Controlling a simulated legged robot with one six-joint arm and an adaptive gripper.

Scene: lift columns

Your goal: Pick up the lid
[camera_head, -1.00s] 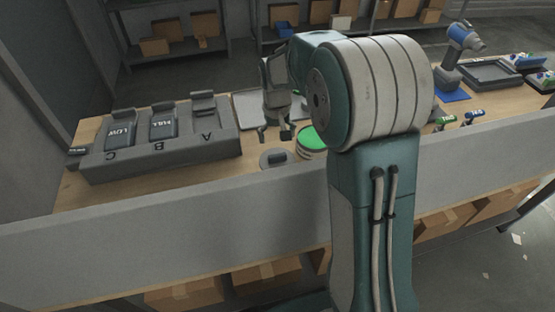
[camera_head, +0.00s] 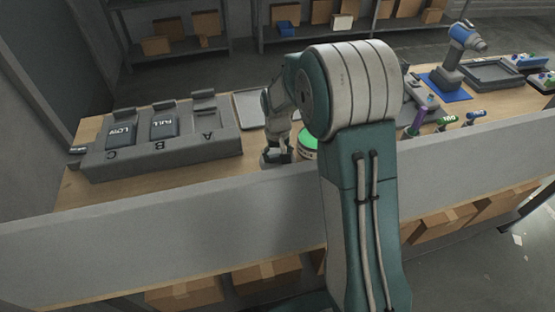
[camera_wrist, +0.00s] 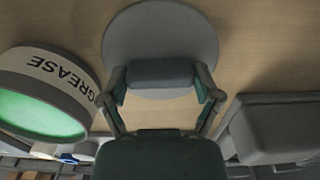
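The lid (camera_wrist: 160,22) is a flat grey disc with a thick grey bar handle (camera_wrist: 158,74) on top. It lies on the wooden bench in the wrist view. My gripper (camera_wrist: 161,82) is right over it, its fingers spread with one at each end of the handle. Whether they touch the handle is hard to tell. In the head view my gripper (camera_head: 277,155) is low over the bench and hides most of the lid. A round tub marked GREASE (camera_wrist: 62,75), with a green top, stands beside the lid; its green top (camera_head: 309,143) is partly behind my arm.
A grey holder (camera_head: 185,155) with slots marked A, B and C stands to the left. A grey tray (camera_head: 250,105) lies behind my gripper. A grey wall (camera_head: 150,225) runs along the bench front. Tools and a blue drill (camera_head: 462,40) are at the right.

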